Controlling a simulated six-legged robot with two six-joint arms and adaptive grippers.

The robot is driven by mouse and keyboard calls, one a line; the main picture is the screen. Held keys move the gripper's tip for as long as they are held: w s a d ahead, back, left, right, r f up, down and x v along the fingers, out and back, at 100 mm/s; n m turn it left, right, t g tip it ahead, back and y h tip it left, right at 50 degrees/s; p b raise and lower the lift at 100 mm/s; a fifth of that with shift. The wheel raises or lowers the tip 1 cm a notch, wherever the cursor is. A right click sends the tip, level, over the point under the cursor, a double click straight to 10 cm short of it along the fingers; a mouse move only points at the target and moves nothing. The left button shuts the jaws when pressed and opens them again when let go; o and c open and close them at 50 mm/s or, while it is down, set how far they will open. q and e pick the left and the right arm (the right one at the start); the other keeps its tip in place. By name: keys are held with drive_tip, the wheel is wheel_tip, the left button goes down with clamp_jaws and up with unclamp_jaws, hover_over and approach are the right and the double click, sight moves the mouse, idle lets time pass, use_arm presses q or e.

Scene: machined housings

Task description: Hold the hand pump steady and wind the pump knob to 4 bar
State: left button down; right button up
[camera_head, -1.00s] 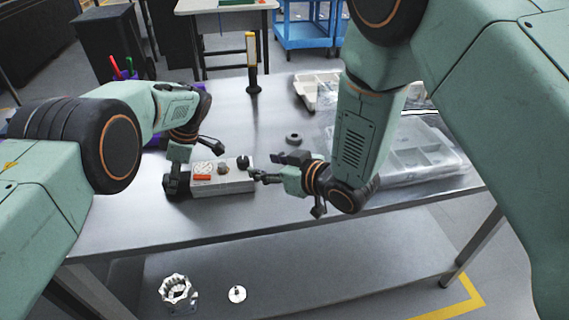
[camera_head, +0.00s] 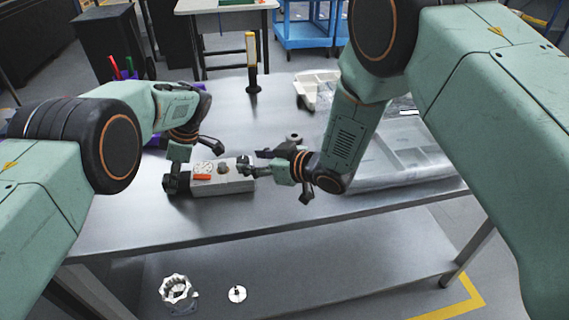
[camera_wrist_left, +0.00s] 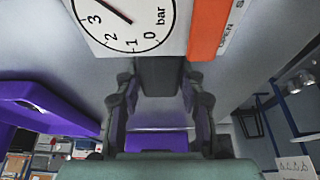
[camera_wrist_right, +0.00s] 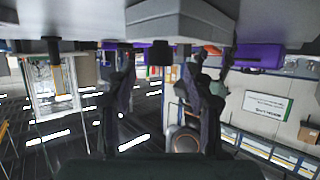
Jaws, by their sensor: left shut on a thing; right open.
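The hand pump (camera_head: 236,184) is a pale grey block on the metal table (camera_head: 300,215), with a round gauge (camera_head: 203,168) and an orange-red lever (camera_head: 202,177) on top. My left gripper (camera_head: 174,182) is shut on its left end. In the left wrist view the gauge (camera_wrist_left: 125,36) is partly cut off; figures 0 to 3 show, but I cannot tell the exact reading. The black pump knob (camera_head: 243,161) is at the pump's right end. My right gripper (camera_head: 248,170) is open beside it. In the right wrist view a black piece, seemingly the knob (camera_wrist_right: 160,52), shows between the fingers.
A small dark ring (camera_head: 293,138) lies behind the right gripper. A yellow-black upright tool (camera_head: 252,65) stands at the back. The front table strip is clear.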

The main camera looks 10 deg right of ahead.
drive_tip(key=v, duration=0.9)
idle(0.8)
use_arm(q)
drive_tip(key=c, duration=0.7)
unclamp_jaws()
drive_tip(key=shift+c, duration=0.2)
